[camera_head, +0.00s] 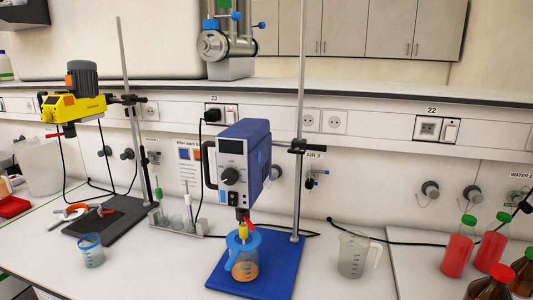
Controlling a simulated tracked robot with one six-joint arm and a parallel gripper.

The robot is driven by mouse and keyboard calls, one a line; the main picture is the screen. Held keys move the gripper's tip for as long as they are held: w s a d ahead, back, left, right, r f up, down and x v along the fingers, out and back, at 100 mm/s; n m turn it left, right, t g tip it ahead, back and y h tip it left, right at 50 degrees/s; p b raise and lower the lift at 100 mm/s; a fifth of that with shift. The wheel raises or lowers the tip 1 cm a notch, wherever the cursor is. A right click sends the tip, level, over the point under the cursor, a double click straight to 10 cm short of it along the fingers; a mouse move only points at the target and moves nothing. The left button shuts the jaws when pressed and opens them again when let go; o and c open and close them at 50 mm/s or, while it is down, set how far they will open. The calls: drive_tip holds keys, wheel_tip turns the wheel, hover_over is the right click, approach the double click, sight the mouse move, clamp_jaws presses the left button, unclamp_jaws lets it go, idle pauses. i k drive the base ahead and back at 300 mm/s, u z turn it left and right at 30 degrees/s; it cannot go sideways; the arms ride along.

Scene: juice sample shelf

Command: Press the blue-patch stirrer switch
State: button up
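A blue overhead stirrer (257,165) is clamped to a metal rod on a blue base plate (220,277) in the middle of the bench. Its pale front panel has a dark display, a black dial (230,176) and, below the dial, a small black switch (233,198). Whether the switch is on or off is too small to tell. My gripper is not in view.
A yellow stirrer (75,108) hangs on a rod at left, above a dark base. A small blue-rimmed beaker (91,252) stands in front. A clear jug (352,255) stands right of the blue base. Red-liquid bottles (459,247) stand at far right. The front bench between is mostly clear.

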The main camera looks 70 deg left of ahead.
sight(232, 195)
drive_tip(key=z, duration=0.2)
drive_tip(key=k, duration=1.85)
drive_tip(key=u, duration=1.7)
drive_tip(key=i, duration=0.45)
drive_tip(key=u, duration=0.15)
